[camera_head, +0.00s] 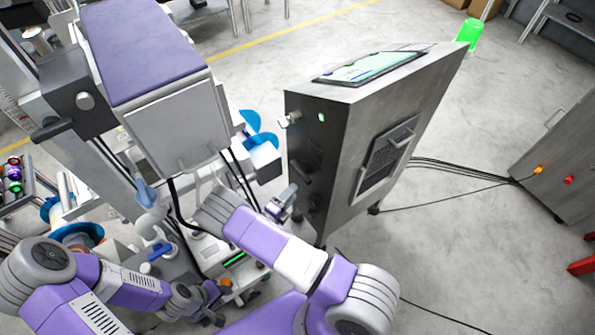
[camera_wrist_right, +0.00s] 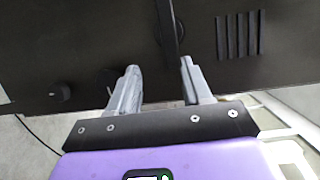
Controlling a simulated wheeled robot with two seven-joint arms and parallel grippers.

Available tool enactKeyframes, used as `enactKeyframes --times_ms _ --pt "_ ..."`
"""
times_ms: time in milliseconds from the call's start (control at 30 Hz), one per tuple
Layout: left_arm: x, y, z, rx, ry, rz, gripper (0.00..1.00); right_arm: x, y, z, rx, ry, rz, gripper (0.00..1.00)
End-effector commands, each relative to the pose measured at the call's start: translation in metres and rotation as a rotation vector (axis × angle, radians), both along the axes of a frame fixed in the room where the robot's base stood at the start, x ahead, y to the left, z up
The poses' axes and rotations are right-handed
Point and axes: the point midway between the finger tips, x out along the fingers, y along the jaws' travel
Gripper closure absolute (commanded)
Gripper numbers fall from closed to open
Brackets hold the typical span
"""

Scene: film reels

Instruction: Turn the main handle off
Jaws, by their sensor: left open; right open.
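The grey metal control cabinet (camera_head: 370,110) stands upright right of centre in the head view, with a screen on its sloped top. Its narrow left side carries dark fittings. In the right wrist view a dark bar-shaped handle (camera_wrist_right: 168,35) stands out from the black panel (camera_wrist_right: 110,30), its lower end close to the gap between my fingertips. My right gripper (camera_wrist_right: 160,72) is open and faces that panel; I cannot tell whether it touches the handle. It also shows beside the cabinet's lower left side in the head view (camera_head: 283,203). My left gripper (camera_head: 215,296) is open, low at the bottom left.
A round black knob (camera_wrist_right: 60,92) and vent slots (camera_wrist_right: 240,35) are on the panel. A machine with a purple-topped box (camera_head: 140,50) stands left of the cabinet. Cables (camera_head: 460,170) run along the floor to a second cabinet (camera_head: 560,150) at right.

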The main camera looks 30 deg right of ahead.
Motion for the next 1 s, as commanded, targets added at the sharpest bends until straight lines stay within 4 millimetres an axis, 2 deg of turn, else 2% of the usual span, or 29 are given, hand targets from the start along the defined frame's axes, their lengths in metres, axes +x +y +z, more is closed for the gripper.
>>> enactKeyframes --times_ms 67,167,400,600,967,1000 --pt "0.000 0.000 0.002 0.000 0.000 0.000 0.57 0.011 0.006 0.010 -0.053 0.007 0.051 0.51" --pt "0.000 0.000 0.001 0.000 0.000 0.000 0.57 0.019 0.001 0.012 -0.076 0.009 0.069 0.51" --pt "0.000 0.000 -0.006 0.000 0.000 0.000 0.57 0.035 -0.033 0.011 -0.072 0.009 0.063 0.51" --pt "0.000 0.000 -0.009 0.000 0.000 0.000 0.57 0.045 -0.053 0.011 -0.070 0.008 0.064 0.51" --pt "0.000 0.000 -0.009 0.000 0.000 0.000 0.57 0.048 -0.059 0.012 -0.069 0.008 0.064 0.51" --pt "0.000 0.000 -0.009 0.000 0.000 0.000 0.57 0.048 -0.059 0.012 -0.069 0.008 0.064 0.57"
